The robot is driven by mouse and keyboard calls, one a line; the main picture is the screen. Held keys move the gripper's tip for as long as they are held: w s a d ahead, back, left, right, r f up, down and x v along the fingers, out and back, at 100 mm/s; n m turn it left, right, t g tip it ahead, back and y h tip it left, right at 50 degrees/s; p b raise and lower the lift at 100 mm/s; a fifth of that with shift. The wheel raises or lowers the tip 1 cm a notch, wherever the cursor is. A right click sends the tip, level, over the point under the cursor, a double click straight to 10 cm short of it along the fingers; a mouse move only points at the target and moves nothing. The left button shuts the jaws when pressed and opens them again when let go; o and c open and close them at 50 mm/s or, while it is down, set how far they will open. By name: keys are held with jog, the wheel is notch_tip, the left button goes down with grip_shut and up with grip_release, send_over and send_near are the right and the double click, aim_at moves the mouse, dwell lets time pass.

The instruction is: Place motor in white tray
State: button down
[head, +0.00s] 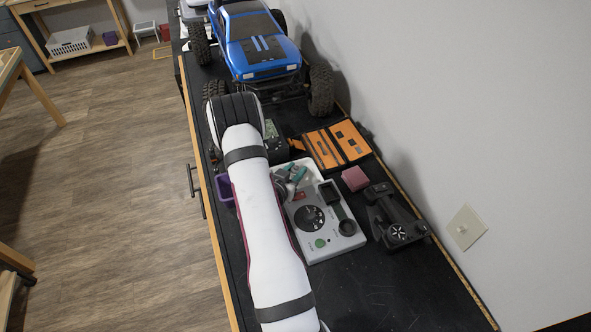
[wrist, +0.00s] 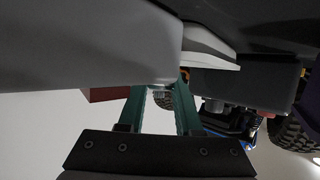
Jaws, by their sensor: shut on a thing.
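My gripper (head: 291,179), with teal fingers, is at the near end of the white tray (head: 317,169), beside the grey device. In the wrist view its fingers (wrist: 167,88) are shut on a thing. Only a small grey bit shows between them; it appears to be the motor, but most of it is hidden. The white tray is partly hidden behind the grey device and my gripper. I cannot tell whether the held thing touches the tray or the device.
The grey device (head: 325,243) has a black dial and a green button. A pink block (head: 354,179), a black controller (head: 398,231) and an orange tool case (head: 337,144) lie to the right. A purple bin (head: 225,187) is left of my arm. A blue truck (head: 254,45) stands at the back.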

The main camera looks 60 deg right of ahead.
jog(key=shift+f, duration=0.1)
jog(key=c, duration=0.6)
grip_release()
